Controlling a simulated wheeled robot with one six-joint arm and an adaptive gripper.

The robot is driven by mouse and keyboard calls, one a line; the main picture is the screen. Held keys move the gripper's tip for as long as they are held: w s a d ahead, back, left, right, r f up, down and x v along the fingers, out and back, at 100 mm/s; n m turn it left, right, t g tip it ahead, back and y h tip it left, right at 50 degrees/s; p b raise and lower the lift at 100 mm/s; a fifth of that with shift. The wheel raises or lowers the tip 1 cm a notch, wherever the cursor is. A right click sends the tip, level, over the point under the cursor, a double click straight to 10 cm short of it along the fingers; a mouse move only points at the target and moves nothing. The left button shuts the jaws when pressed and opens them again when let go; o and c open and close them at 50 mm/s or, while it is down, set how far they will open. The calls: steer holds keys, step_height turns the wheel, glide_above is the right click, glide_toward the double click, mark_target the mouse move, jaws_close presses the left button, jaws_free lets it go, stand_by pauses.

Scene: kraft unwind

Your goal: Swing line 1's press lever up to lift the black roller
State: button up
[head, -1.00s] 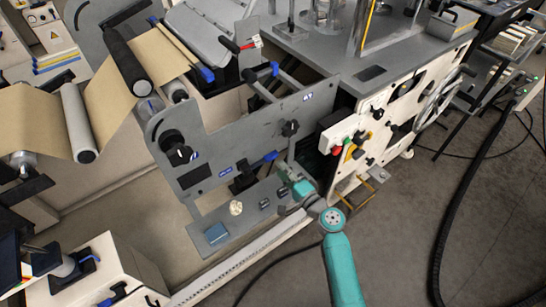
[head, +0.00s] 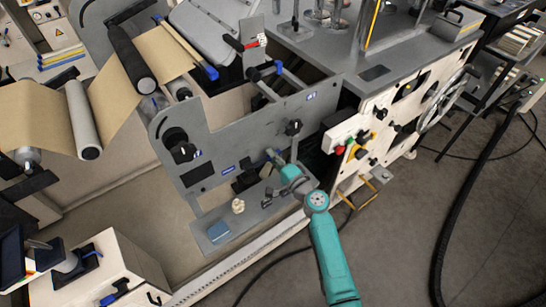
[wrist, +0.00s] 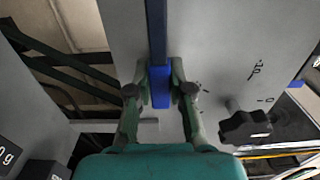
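Line 1's press lever has a blue handle (wrist: 160,84), which stands between my two fingers in the wrist view. My gripper (wrist: 160,80) appears shut on the handle near its end, with a finger close against each side. In the head view my gripper (head: 276,160) is low in front of the grey side plate (head: 240,135), and my arm hides most of the lever. The black roller (head: 132,58) lies across the brown paper web at the upper left. Whether it touches the roller below it cannot be told.
A black knob (head: 293,127) stands out beside my gripper; it also shows in the wrist view (wrist: 245,127). A white control panel (head: 375,135) with buttons is to the right. A grey base plate (head: 262,214) with small parts lies below. Open floor is at the right.

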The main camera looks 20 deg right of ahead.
mark_target(248, 142)
jaws_close()
steer(key=r+n, duration=0.3)
steer(key=shift+s+a+n, duration=0.1)
steer(key=shift+a+n, duration=0.15)
steer(key=shift+n, duration=0.15)
steer(key=r+n, duration=0.1)
steer(key=a+r+n, duration=0.1)
steer(key=n, duration=0.1)
steer(key=r+n, duration=0.1)
steer(key=shift+s+a+n, duration=0.3)
steer(key=shift+a, duration=0.1)
steer(key=a+n, duration=0.1)
steer(key=r+n, duration=0.1)
steer(key=n, duration=0.1)
steer(key=s+a+r+n, duration=0.1)
steer(key=shift+a+n, duration=0.3)
steer(key=shift+a, duration=0.05)
steer(key=shift+s+a+r+n, duration=0.1)
steer(key=shift+a+r+n, duration=0.1)
steer(key=shift+a+n, duration=0.3)
steer(key=shift+s+a+r+n, duration=0.15)
steer(key=shift+a+n, duration=0.1)
steer(key=shift+n, duration=0.35)
steer(key=shift+s+a+r+n, duration=0.1)
steer(key=shift+s+a+n, duration=0.05)
steer(key=shift+a+n, duration=0.55)
steer(key=o, duration=0.8)
jaws_free()
